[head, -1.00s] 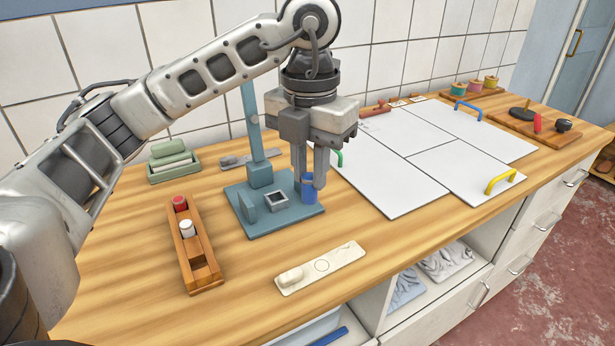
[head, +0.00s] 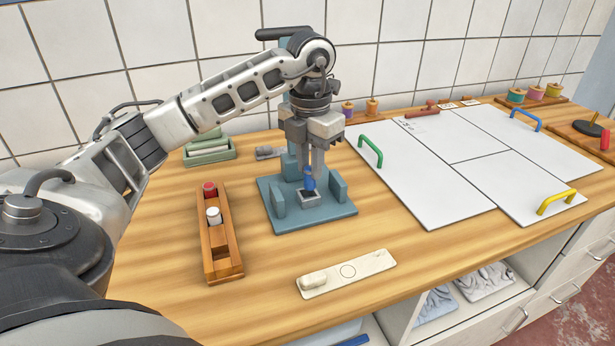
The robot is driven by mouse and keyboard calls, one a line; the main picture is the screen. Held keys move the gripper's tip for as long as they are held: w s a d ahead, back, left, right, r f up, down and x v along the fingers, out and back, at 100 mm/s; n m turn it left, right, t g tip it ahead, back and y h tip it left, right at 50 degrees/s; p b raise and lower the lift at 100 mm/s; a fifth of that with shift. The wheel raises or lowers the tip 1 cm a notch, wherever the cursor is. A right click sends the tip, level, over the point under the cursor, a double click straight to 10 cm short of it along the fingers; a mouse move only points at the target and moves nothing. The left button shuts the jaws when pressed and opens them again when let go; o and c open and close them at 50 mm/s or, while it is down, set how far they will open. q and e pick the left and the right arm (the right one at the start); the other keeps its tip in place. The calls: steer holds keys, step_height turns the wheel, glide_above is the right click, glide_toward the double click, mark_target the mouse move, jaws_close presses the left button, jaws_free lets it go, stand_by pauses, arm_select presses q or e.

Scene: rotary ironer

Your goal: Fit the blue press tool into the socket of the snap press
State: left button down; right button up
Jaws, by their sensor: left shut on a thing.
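The snap press (head: 335,219) is a teal base plate with two upright blocks and a post behind. Its square grey-rimmed socket (head: 310,202) lies in the middle of the plate. My left gripper (head: 310,172) points straight down and is shut on the blue press tool (head: 309,184). The tool is upright at the socket, and its lower end overlaps the socket's back part in the picture. I cannot tell whether it is inside or just above. My right gripper is not in view.
A wooden rack (head: 218,240) with a red and a white tool stands left of the press. A pale board (head: 346,274) lies in front. White panels (head: 430,180) with coloured handles cover the right. A green tray (head: 209,151) stands behind left. Bare wood surrounds the press.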

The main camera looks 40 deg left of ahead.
mark_target(308, 166)
arm_select(q)
steer(key=f, duration=0.1)
steer(key=a+f, duration=0.1)
steer(key=f, duration=0.1)
steer(key=shift+w+f+p, duration=0.1)
steer(key=shift+p, duration=0.25)
steer(key=shift+d+f, duration=0.1)
steer(key=shift+f, duration=0.4)
steer(key=c, duration=1.3)
jaws_free()
steer(key=shift+f, duration=0.15)
step_height(308, 166, up, 12)
steer(key=shift+r+p, duration=0.25)
steer(key=shift+p, duration=0.2)
steer(key=shift+f, duration=0.1)
